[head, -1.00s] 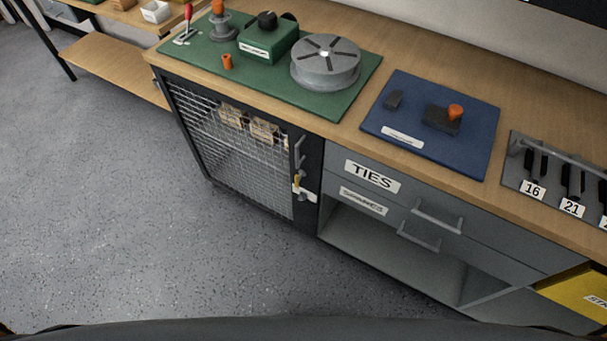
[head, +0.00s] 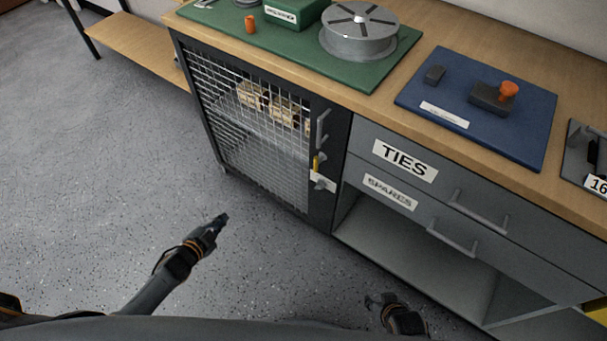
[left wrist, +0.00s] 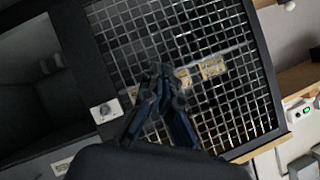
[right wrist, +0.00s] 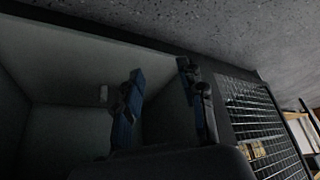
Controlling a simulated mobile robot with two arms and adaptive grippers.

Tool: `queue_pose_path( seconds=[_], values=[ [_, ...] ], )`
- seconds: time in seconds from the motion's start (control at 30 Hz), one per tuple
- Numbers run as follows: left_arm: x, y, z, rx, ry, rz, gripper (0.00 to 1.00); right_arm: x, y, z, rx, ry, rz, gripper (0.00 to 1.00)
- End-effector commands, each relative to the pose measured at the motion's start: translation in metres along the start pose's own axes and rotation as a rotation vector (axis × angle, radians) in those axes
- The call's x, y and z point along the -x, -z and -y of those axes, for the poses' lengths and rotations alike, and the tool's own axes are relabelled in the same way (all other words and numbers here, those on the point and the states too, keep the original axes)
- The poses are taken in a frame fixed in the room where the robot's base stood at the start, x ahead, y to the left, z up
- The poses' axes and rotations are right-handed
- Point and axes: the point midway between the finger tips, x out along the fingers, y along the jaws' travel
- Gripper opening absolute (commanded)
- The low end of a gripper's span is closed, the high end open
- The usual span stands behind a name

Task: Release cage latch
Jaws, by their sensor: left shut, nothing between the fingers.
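The wire-mesh cage door (head: 250,130) is closed at the left end of the bench. Its latch hardware is on the dark right-hand door edge: a yellow piece (head: 317,164) above a grey knob on a pale plate (head: 322,182). A vertical grey handle (head: 323,128) sits above them. In the left wrist view the plate and knob (left wrist: 105,110) show left of the mesh. My left gripper (head: 222,220) is shut and empty, in front of the cage, apart from the latch. My right gripper (head: 376,299) is low before the open shelf; its fingers (right wrist: 160,90) are spread and empty.
Right of the cage are a TIES drawer (head: 410,165), a SPARES drawer (head: 392,192) and an open shelf bay. Small boxes (head: 285,112) lie inside the cage. On top are a green mat (head: 375,75) and a blue mat (head: 530,130). The floor in front is clear.

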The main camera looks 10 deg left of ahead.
Motion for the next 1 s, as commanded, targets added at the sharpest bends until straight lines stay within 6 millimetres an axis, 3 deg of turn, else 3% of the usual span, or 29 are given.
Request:
queue_pose_path(
  seconds=[0.03,0.1,0.23,0.33,0.5,0.73,1.0],
  values=[
    [-0.015,0.011,0.013,-0.070,0.021,-0.078,0.00,-0.006,0.014,0.000,-0.001,-0.001,-0.038,0.40],
    [-0.025,0.037,0.034,-0.165,0.045,-0.187,0.00,0.001,0.036,0.000,-0.002,-0.001,-0.083,0.40],
    [-0.032,0.086,0.060,-0.345,0.076,-0.382,0.00,0.019,0.075,0.000,-0.003,-0.002,-0.166,0.40],
    [-0.029,0.121,0.071,-0.489,0.093,-0.528,0.00,0.038,0.100,-0.001,-0.004,-0.003,-0.230,0.40],
    [-0.013,0.170,0.072,-0.722,0.100,-0.752,0.00,0.078,0.132,-0.001,-0.005,-0.005,-0.333,0.40],
    [0.013,0.202,0.060,-0.934,0.085,-0.944,0.00,0.124,0.152,-0.001,-0.006,-0.007,-0.425,0.40],
    [0.023,0.212,0.056,-0.997,0.076,-1.001,0.00,0.142,0.158,-0.001,-0.006,-0.007,-0.453,0.40]
  ],
)
